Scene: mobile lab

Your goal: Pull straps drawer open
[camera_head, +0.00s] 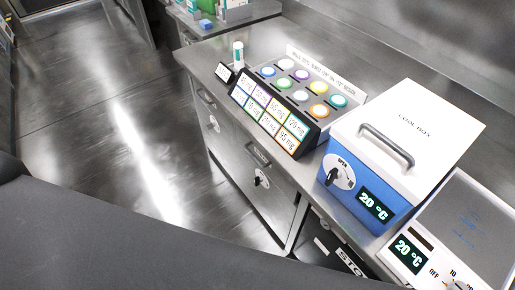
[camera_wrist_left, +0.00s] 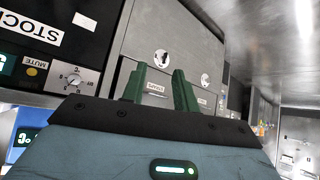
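The left wrist view shows a metal cabinet front (camera_wrist_left: 188,30) with round fittings and small labels. One label (camera_wrist_left: 156,88) shows between the fingers of my left gripper (camera_wrist_left: 159,84); its text is too small to read surely. The green fingers stand apart with nothing seen held between them, pointing at the cabinet. Contact cannot be told. In the head view, a drawer front (camera_head: 245,190) below the counter has a handle (camera_head: 257,155) and a round knob; another handle (camera_head: 206,98) is farther back. I cannot tell which is the straps drawer. Neither gripper shows in the head view.
The counter holds a cool box (camera_head: 405,135), a device with a 20 °C display (camera_head: 411,250), and a rack of coloured round caps (camera_head: 301,95) with mg labels. A dark STOCK panel (camera_wrist_left: 45,35) lies left in the wrist view. The floor (camera_head: 90,120) is clear.

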